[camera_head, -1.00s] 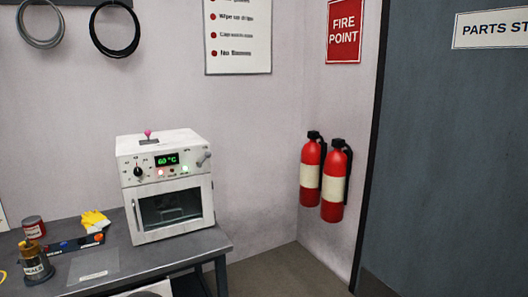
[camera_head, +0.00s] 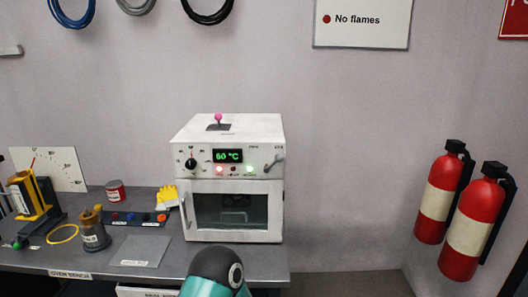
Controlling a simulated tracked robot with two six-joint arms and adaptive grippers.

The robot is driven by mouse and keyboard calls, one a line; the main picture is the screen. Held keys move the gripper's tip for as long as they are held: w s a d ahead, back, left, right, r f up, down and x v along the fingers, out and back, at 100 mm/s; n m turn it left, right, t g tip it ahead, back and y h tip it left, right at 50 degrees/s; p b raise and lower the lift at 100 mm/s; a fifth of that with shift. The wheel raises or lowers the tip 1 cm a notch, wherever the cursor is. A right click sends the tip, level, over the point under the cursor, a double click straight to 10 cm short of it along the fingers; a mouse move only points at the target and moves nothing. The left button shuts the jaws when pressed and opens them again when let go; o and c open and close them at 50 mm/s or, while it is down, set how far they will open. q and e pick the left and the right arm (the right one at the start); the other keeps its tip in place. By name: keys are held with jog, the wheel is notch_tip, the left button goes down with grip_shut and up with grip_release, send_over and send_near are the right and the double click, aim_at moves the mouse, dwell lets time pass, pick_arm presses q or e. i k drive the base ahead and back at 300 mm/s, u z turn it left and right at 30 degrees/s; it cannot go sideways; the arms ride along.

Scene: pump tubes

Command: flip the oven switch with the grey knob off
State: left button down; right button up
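The white oven (camera_head: 228,140) stands on the bench near the middle of the head view. A switch lever with a grey knob (camera_head: 279,158) sits at the right end of its front panel and slants up to the right. A separate lever with a pink knob (camera_head: 218,117) stands on the oven's top. The green display (camera_head: 228,156) reads 60 °C. Below it a red lamp and a green lamp glow. A black dial (camera_head: 190,163) is at the panel's left. Neither gripper shows; only a teal and black part of my arm is at the bottom, in front of the bench.
The grey bench (camera_head: 60,258) holds a red can (camera_head: 115,190), a yellow glove (camera_head: 166,195), a brown-topped pot (camera_head: 94,231) and a yellow gauge stand (camera_head: 35,200) left of the oven. Two fire extinguishers (camera_head: 437,200) hang at the right. The wall between oven and extinguishers is clear.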

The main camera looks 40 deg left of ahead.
aim_at(279, 157)
jog(key=u, duration=0.2)
jog(key=i, duration=0.6)
jog(key=u, duration=0.35)
jog(key=k, duration=0.9)
jog(key=u, duration=0.15)
jog(key=i, duration=0.75)
